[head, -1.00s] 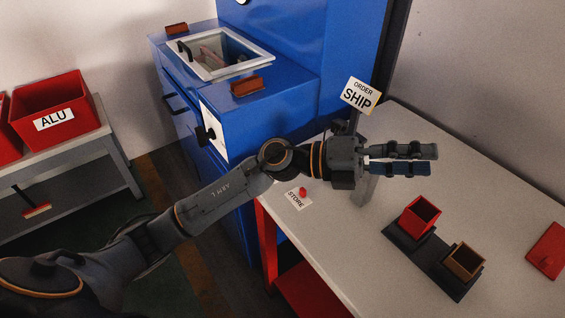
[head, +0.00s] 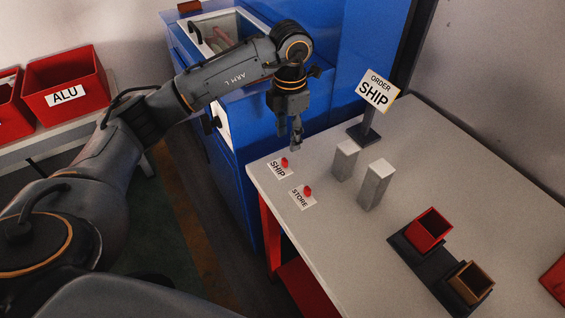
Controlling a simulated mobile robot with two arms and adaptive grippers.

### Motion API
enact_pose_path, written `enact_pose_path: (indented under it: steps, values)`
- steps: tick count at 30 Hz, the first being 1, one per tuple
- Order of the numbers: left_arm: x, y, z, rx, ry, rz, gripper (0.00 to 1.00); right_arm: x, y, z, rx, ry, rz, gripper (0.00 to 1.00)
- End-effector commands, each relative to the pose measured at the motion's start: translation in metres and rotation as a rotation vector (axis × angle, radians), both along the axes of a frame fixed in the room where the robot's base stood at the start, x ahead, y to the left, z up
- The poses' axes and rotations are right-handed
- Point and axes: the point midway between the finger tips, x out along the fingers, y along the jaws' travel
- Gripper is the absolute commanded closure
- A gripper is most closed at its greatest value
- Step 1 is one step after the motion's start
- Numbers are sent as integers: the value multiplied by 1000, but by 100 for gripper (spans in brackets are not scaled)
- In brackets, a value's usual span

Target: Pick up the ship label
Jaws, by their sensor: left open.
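The ship label (head: 278,170) is a small white card marked SHIP with a red knob on it. It lies flat at the left corner of the light table. A similar STORE label (head: 303,197) with a red knob lies just below it. My left gripper (head: 296,146) points down, open and empty, a little above the ship label and apart from it. Its fingers show nearly edge-on. My right gripper is not in view.
An ORDER SHIP sign (head: 378,88) stands on a post at the back. Two grey blocks (head: 374,186) stand mid-table. A dark tray (head: 428,262) holds a red and a brown box. A blue machine (head: 345,60) borders the table.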

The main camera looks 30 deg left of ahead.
Motion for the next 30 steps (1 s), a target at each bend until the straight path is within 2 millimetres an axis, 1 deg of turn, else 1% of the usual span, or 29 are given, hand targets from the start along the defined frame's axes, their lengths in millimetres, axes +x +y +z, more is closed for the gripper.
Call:
enact_pose_path:
  steps: [1, 3, 6, 11, 17, 18, 21, 24, 29, 30]
  values:
    - [-1, 0, -9, 0, 4, 1, 57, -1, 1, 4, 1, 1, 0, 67]
    - [-1, 0, -20, 0, 4, 1, 57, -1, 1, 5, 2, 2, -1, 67]
    - [-1, 0, -32, -2, 2, 0, 57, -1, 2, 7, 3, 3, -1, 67]
    - [0, 1, -41, -2, 0, -1, 57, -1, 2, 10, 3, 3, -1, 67]
    - [1, 8, -68, -1, 5, 1, 57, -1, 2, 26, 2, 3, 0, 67]
    - [2, 7, -75, -3, 3, 1, 57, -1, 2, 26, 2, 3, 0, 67]
    - [2, 7, -85, -4, 0, 0, 57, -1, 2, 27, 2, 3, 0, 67]
    - [3, 6, -89, -4, -3, 0, 57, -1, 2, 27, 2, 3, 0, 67]
    - [3, 6, -90, -4, -3, -1, 57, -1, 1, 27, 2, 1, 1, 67]
    - [3, 6, -89, -4, -3, 0, 61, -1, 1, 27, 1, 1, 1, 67]
